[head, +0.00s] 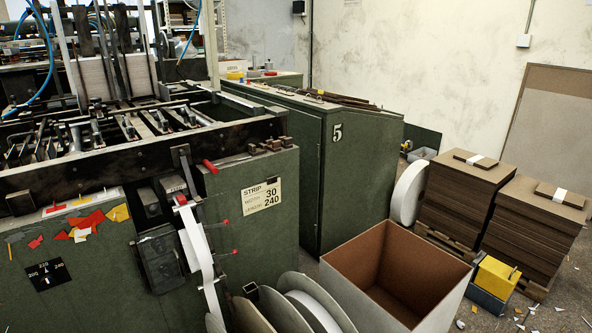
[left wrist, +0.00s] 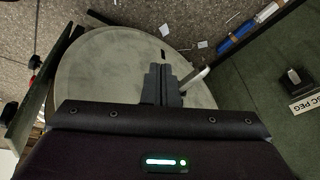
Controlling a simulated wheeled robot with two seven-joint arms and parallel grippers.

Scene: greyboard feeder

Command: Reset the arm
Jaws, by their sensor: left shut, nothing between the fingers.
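My left gripper (left wrist: 161,70) shows only in the left wrist view. Its two dark fingers are shut together with nothing between them. Behind the fingers in that view is a large round grey disc (left wrist: 100,75); I cannot tell how far it is from the fingertips. A pale rod (left wrist: 195,78) shows just right of the fingers. No arm or gripper of mine shows in the head view, and my right gripper is in neither view.
The green machine (head: 230,240) fills the left, with a white strip (head: 200,255) hanging down its front. Reels (head: 310,310) stand at the bottom beside an open cardboard box (head: 350,275). Greyboard stacks (head: 460,195) stand right. A peg label (left wrist: 305,103) is at the wrist view's right edge.

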